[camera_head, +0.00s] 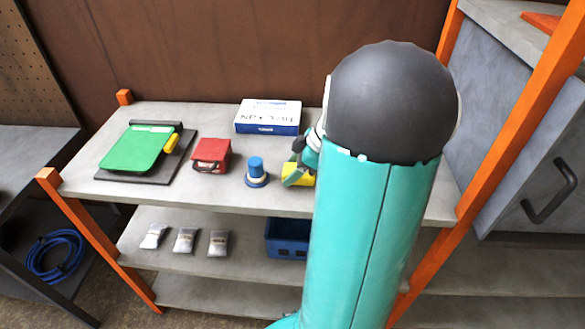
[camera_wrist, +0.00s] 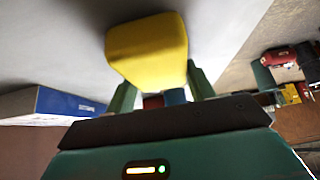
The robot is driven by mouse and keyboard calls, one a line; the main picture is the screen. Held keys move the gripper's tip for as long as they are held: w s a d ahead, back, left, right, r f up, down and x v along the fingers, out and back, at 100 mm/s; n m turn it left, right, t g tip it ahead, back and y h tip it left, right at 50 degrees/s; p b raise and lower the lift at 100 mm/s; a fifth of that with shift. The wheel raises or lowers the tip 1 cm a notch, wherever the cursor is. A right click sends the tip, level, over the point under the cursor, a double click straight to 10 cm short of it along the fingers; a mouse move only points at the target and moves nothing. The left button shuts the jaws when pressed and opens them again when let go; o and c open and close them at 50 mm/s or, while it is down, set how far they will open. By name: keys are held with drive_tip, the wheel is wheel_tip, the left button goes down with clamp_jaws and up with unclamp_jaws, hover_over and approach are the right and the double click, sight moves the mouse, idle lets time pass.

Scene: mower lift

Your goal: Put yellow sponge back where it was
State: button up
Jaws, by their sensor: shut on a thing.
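The yellow sponge (camera_wrist: 148,48) is between the two green fingers of my gripper (camera_wrist: 162,82) in the wrist view. The gripper is shut on it. In the head view, part of the sponge (camera_head: 307,171) shows beside my gripper (camera_head: 297,176), over the right part of the top shelf (camera_head: 215,196). My arm hides what lies to the right of it. Whether the sponge touches the shelf, I cannot tell.
On the top shelf are a blue-and-white box (camera_head: 268,117), a blue-topped round item (camera_head: 256,173), a red box (camera_head: 211,156) and a green item (camera_head: 138,150) with a yellow part on a dark board. Grey packets (camera_head: 186,240) and a blue crate (camera_head: 286,239) lie below.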

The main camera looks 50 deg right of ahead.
drive_tip(key=shift+f, duration=0.1)
drive_tip(key=o, duration=1.3)
drive_tip(key=v, duration=1.2)
drive_tip(key=w+a+r+m+g+h, duration=0.1)
drive_tip(key=a+m, duration=0.1)
drive_tip(key=a, duration=0.7)
drive_tip(key=w+a+r+m+g+h, duration=0.1)
drive_tip(key=w+a+r, duration=0.1)
drive_tip(key=a, duration=0.7)
drive_tip(key=s+a+m+t+h, duration=0.1)
drive_tip(key=s+a+m, duration=0.1)
drive_tip(key=a, duration=0.5)
drive_tip(key=s+a+m+t+h, duration=0.1)
drive_tip(key=s+a+m, duration=0.1)
drive_tip(key=a, duration=0.6)
drive_tip(key=shift+s+f+m, duration=0.2)
drive_tip(key=shift+s+m, duration=0.2)
drive_tip(key=shift+s, duration=0.45)
drive_tip(key=shift+a, duration=0.1)
